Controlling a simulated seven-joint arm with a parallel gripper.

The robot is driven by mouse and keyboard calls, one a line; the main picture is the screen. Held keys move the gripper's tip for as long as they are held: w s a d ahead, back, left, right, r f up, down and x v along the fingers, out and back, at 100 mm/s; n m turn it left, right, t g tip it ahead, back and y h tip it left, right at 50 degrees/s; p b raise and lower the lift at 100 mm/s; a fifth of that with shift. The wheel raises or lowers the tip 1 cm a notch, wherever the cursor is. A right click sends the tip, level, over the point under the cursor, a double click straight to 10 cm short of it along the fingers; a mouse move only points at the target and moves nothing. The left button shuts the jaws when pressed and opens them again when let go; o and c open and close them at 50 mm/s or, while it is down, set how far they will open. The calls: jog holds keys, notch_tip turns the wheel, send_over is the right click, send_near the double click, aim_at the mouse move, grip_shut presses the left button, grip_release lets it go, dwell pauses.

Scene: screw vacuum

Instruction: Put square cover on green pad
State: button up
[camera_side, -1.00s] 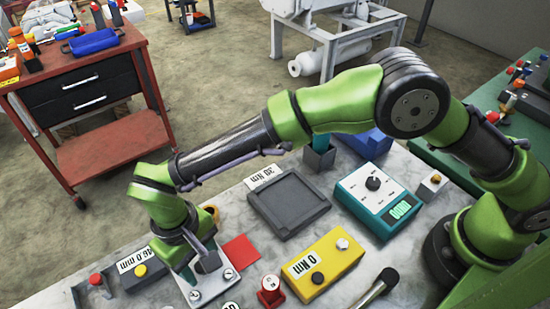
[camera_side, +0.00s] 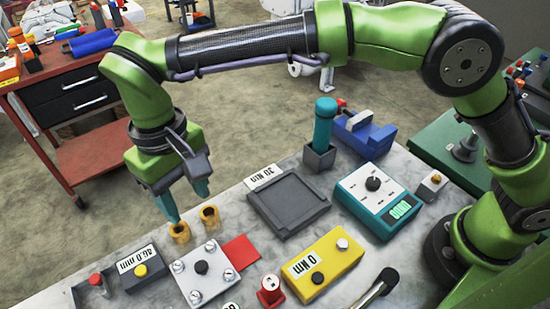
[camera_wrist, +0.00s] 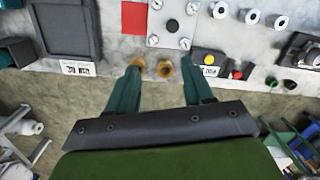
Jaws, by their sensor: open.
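The square cover (camera_side: 213,287) is a pale metal plate with a black centre knob and a round screw head at each corner. It lies flat on the bench beside a red pad (camera_side: 240,252). It also shows at the top of the wrist view (camera_wrist: 158,27). No green pad shows in either view, and I cannot tell what lies under the cover. My gripper (camera_side: 187,204) is open and empty, raised and set back from the cover.
The bench edge is near my gripper.

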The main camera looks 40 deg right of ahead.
jog(key=w+d+r+m+t+y, duration=0.1)
jog(key=d+r, duration=0.4)
jog(key=d, duration=0.5)
jog(key=w+d+r+m+t+y, duration=0.1)
jog(key=d+r+m+t, duration=0.1)
jog(key=d+r, duration=0.5)
jog(key=s+d+f+m+t, duration=0.2)
jog(key=s+d, duration=0.3)
jog(key=d, duration=0.5)
jog(key=s+d+f+m+t, duration=0.2)
jog(key=s+d, duration=0.4)
jog(key=d, duration=0.4)
jog(key=shift+d+f+t, duration=0.25)
jog(key=shift+f+t, duration=0.3)
jog(key=shift+t, duration=0.05)
